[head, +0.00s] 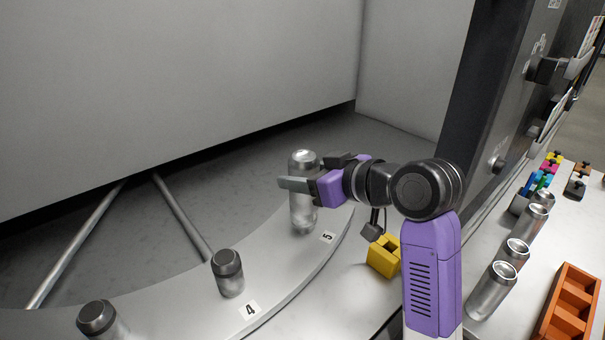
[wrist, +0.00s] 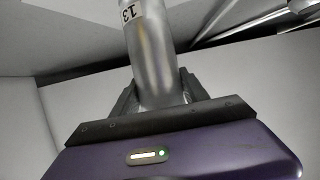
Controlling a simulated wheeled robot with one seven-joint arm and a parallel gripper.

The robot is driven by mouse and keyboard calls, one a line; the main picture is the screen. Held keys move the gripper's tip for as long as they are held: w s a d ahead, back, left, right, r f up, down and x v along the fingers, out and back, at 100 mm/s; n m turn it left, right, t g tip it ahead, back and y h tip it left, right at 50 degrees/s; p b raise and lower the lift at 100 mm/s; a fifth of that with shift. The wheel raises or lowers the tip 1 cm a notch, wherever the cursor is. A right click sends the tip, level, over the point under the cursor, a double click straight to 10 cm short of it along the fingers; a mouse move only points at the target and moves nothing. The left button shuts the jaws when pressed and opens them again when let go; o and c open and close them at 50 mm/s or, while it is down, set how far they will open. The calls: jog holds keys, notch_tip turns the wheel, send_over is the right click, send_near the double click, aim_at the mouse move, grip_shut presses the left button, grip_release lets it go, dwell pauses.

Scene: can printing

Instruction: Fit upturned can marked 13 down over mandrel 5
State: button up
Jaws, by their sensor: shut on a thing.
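The silver can marked 13 (head: 302,205) is upturned and upright at the place labelled 5 (head: 328,237) on the curved turntable rim. In the wrist view the can (wrist: 155,65) shows its 13 label near the top edge of the picture. My gripper (head: 300,184) is shut on the can, with its fingers on either side of the body. Mandrel 5 itself is not visible; the can hides that spot. I cannot tell how far down the can sits.
Mandrel 4 (head: 228,274) and another mandrel (head: 97,318) stand bare on the turntable (head: 285,285). A yellow block (head: 383,256) lies right of the rim. Several cans (head: 492,290) and an orange tray (head: 568,310) stand on the right-hand table. A grey wall (head: 180,80) rises behind.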

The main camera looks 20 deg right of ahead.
jog(key=shift+f+b, duration=0.55)
jog(key=shift+f, duration=0.5)
jog(key=o, duration=1.4)
jog(key=b+v, duration=0.1)
jog(key=v, duration=0.6)
jog(key=shift+s+d+r, duration=0.15)
jog(key=shift+s+r, duration=0.05)
jog(key=shift+s, duration=0.15)
